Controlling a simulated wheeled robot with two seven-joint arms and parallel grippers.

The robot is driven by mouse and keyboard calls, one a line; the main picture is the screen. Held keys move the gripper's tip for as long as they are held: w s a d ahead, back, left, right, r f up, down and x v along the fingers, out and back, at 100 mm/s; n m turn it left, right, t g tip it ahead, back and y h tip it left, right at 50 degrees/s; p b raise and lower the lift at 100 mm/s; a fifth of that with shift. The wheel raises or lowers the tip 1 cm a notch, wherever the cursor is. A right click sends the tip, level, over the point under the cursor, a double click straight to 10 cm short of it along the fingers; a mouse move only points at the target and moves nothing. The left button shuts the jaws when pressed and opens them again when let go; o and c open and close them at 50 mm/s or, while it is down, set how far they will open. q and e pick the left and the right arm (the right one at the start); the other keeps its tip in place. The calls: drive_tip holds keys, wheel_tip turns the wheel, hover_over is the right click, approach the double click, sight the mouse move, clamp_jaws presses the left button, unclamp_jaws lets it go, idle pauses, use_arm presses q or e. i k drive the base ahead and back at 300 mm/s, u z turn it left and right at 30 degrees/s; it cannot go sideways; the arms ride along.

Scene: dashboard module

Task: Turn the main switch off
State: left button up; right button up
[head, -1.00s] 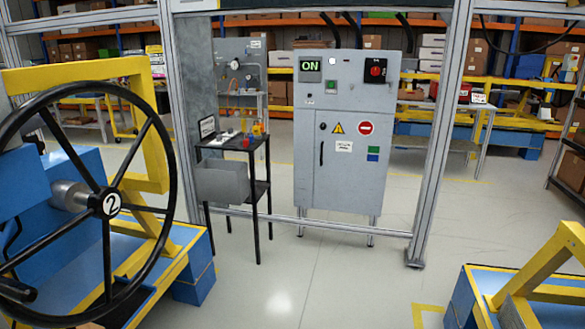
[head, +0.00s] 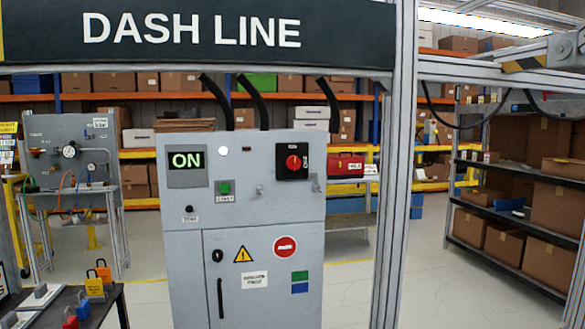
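A grey control cabinet (head: 262,222) stands upright in the middle of the head view. Its main switch (head: 293,162) is a red rotary knob on a black square plate at the upper right of the panel. A display (head: 187,166) at the upper left of the cabinet reads ON in green. A green button (head: 225,188) and several small controls sit between and below them. The lower door has a black handle (head: 220,298) and warning signs. Neither of my grippers shows in the head view.
A metal frame post (head: 396,180) stands right of the cabinet, under a DASH LINE sign (head: 195,30). A black table (head: 70,305) with padlocks (head: 95,284) is at the lower left. A shelf with boxes (head: 515,215) stands at right. Bare floor lies between the post and this shelf.

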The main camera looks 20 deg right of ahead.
sight(292, 162)
drive_tip(key=z, duration=0.55)
drive_tip(key=i, duration=1.9)
drive_tip(key=z, duration=0.6)
